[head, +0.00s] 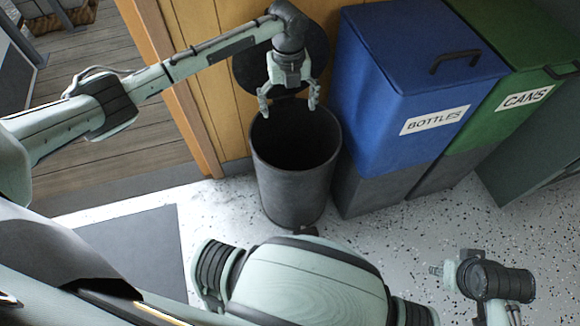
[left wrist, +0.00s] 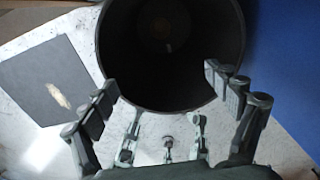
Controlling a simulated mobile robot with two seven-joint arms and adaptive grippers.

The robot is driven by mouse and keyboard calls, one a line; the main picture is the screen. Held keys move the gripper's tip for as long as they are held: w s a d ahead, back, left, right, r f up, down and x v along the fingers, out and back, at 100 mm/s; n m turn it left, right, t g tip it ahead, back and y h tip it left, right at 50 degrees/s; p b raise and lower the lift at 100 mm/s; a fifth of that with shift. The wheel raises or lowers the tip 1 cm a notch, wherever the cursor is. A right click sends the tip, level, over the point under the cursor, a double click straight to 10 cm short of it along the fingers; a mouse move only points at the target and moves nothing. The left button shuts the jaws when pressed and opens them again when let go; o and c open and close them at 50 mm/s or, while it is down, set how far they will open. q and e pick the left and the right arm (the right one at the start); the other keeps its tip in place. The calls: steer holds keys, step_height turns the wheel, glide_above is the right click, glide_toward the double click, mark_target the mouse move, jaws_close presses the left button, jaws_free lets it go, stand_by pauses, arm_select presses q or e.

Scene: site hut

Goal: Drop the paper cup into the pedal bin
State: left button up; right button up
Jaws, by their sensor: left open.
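The pedal bin (head: 292,180) is a dark grey round bin standing on the floor, with its round lid (head: 252,72) raised against the wall behind it. My left gripper (head: 288,105) is over the bin's mouth with its fingers spread, and nothing shows between them. In the left wrist view the open fingers (left wrist: 161,80) frame the dark opening of the bin (left wrist: 120,60). A faint round shape with a pale spot shows deep inside; I cannot tell what it is. I cannot make out the paper cup in either view. My right gripper (head: 440,270) is at the lower right, small and unclear.
A blue bottles bin (head: 420,60) stands close to the right of the pedal bin, with a green cans bin (head: 510,110) beyond it. A wooden wall is behind. A dark mat (head: 130,245) lies on the speckled floor at left; it also shows in the left wrist view (left wrist: 45,80).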

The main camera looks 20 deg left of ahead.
arm_select(q)
step_height(320, 180, up, 8)
steer(key=shift+f, duration=0.25)
stand_by(0.5)
